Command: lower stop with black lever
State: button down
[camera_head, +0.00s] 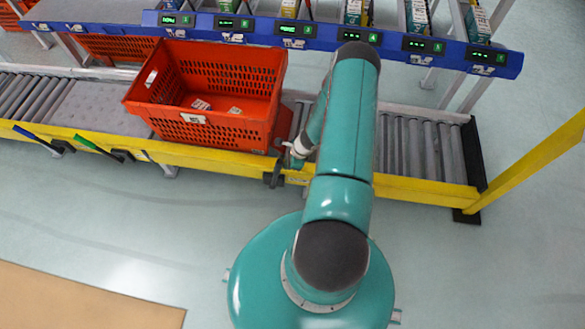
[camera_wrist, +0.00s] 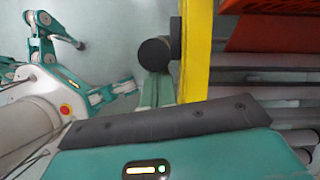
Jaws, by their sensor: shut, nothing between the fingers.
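The black lever (camera_head: 275,171) hangs at the yellow front rail of the conveyor (camera_head: 220,156), just in front of the orange tote's right end. In the wrist view, a dark round-ended part (camera_wrist: 155,52), which looks like this lever, sits against the yellow rail (camera_wrist: 196,55). My gripper (camera_head: 287,155) is at the rail beside the lever, shut and empty. Whether it touches the lever cannot be told. The stop itself cannot be made out. My arm hides part of the rail and rollers.
An orange tote (camera_head: 155,118) with a few small items stands on the rollers. A blue lever (camera_head: 29,133) and a green lever (camera_head: 93,147) are farther left on the rail. A blue shelf beam (camera_head: 250,30) runs behind.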

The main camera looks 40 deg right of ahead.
jog(key=shift+w+a+r+g+h, duration=0.25)
jog(key=shift+w+a, duration=0.1)
jog(key=shift+w, duration=0.2)
jog(key=shift+w+a+r+g+h, duration=0.1)
jog(key=shift+w+a+g+h, duration=0.2)
jog(key=shift+w, duration=0.2)
jog(key=shift+w+a+r+g+h, duration=0.2)
jog(key=shift+w+a+g+h, duration=0.25)
jog(key=shift+w+a, duration=0.65)
jog(key=w+a+f+g+h, duration=0.1)
jog(key=w+a+f+g, duration=0.1)
jog(key=w+a, duration=0.6)
jog(key=shift+w+f, duration=0.45)
jog(key=shift+w, duration=0.8)
jog(key=shift+a, duration=0.1)
notch_tip(320, 180, up, 14)
jog(key=d, duration=0.2)
jog(key=shift+w+r, duration=0.15)
